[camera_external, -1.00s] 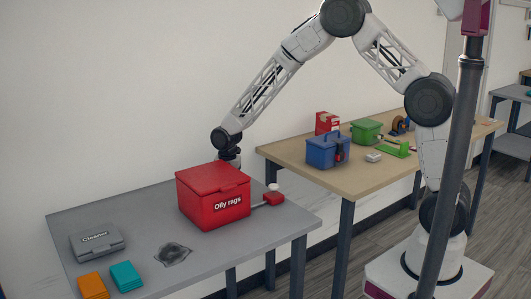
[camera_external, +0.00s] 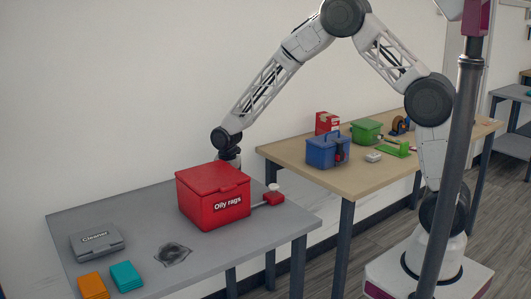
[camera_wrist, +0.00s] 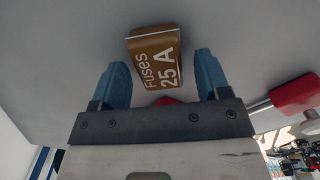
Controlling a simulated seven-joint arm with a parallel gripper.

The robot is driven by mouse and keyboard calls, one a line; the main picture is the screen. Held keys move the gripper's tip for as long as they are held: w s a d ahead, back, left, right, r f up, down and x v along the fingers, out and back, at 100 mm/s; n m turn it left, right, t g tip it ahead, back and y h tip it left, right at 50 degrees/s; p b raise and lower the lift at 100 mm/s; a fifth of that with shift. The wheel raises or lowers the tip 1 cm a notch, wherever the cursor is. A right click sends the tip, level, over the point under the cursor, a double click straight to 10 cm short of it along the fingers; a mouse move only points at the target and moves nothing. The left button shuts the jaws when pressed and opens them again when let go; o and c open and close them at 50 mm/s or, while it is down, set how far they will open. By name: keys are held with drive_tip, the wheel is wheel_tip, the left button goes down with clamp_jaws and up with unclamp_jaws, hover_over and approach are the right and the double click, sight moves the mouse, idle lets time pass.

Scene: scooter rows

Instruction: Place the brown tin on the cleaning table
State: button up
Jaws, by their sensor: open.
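The brown tin (camera_wrist: 154,55), labelled "Fuses 25 A", shows in the wrist view on the grey surface, between the fingers of my gripper (camera_wrist: 163,72). The fingers are open, with a gap on the right; the left finger is very close to the tin, and I cannot tell if it touches. The grey cleaning table (camera_external: 215,256) is at the left in the external view. My wrist comes down at its back edge behind the red box, which hides the fingers and the tin there.
The red "Oily rags" box (camera_external: 215,197) stands just in front of my gripper. A small red item (camera_external: 272,198) lies to its right. A grey cleaner case (camera_external: 96,242), orange (camera_external: 92,286) and teal (camera_external: 126,276) cloths and a dark stain are at the left. A wooden table (camera_external: 330,183) stands behind right.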

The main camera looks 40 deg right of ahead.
wheel_tip(320, 180, up, 12)
idle(0.6)
idle(0.5)
drive_tip(key=s+d+r+m+t, duration=0.1)
drive_tip(key=s+d+r+m, duration=1.2)
drive_tip(key=s+d+r, duration=0.55)
drive_tip(key=s+d+m, duration=0.7)
drive_tip(key=s, duration=0.5)
drive_tip(key=s+d+m+t, duration=0.1)
drive_tip(key=s+d+m, duration=0.6)
drive_tip(key=s, duration=0.5)
drive_tip(key=shift+s+t, duration=0.3)
drive_tip(key=shift+s, duration=0.05)
